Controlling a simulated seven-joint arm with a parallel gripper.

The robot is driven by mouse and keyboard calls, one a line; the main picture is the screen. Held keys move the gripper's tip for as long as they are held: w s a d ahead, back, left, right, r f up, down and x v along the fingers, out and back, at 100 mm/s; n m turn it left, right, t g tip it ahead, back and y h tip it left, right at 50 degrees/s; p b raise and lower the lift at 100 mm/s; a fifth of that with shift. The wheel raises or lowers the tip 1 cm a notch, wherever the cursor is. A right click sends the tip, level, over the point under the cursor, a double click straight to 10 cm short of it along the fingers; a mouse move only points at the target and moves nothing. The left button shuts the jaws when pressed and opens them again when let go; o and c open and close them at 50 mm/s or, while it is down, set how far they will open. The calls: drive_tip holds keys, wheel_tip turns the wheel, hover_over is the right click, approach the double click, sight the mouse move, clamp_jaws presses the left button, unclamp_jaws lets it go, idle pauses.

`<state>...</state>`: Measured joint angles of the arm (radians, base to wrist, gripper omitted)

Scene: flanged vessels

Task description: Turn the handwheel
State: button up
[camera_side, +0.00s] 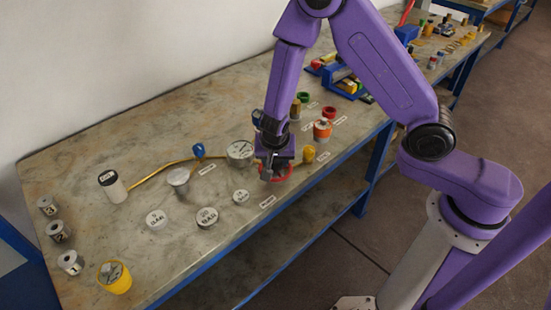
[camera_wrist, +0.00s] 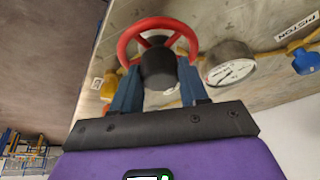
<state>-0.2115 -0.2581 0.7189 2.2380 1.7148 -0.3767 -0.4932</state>
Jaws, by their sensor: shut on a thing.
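The red handwheel (camera_wrist: 132,34) shows in the wrist view at the top, with a dark round hub at its middle. It also shows in the side view as a red rim (camera_side: 279,177) low beneath my gripper, mostly hidden by it. My gripper (camera_wrist: 157,72) reaches over the wheel with blue fingers on both sides of the dark hub, and it is shut on the handwheel. In the side view my gripper (camera_side: 277,170) points down at the bench. The fingertips' exact contact is partly hidden by the hub and rim.
A round gauge (camera_side: 240,151) stands close left of the wheel. An orange-and-white vessel (camera_side: 322,130) and a yellow piece (camera_side: 308,154) are to the right. Several grey discs, including one (camera_side: 207,217), lie left. A yellow pipe (camera_side: 160,170) with a blue valve (camera_side: 198,150) runs behind.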

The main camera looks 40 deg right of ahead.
drive_tip(key=o, duration=1.1)
drive_tip(key=shift+c, duration=0.2)
drive_tip(key=shift+r, duration=0.15)
drive_tip(key=v, duration=1.7)
drive_tip(key=shift+s+a, duration=0.1)
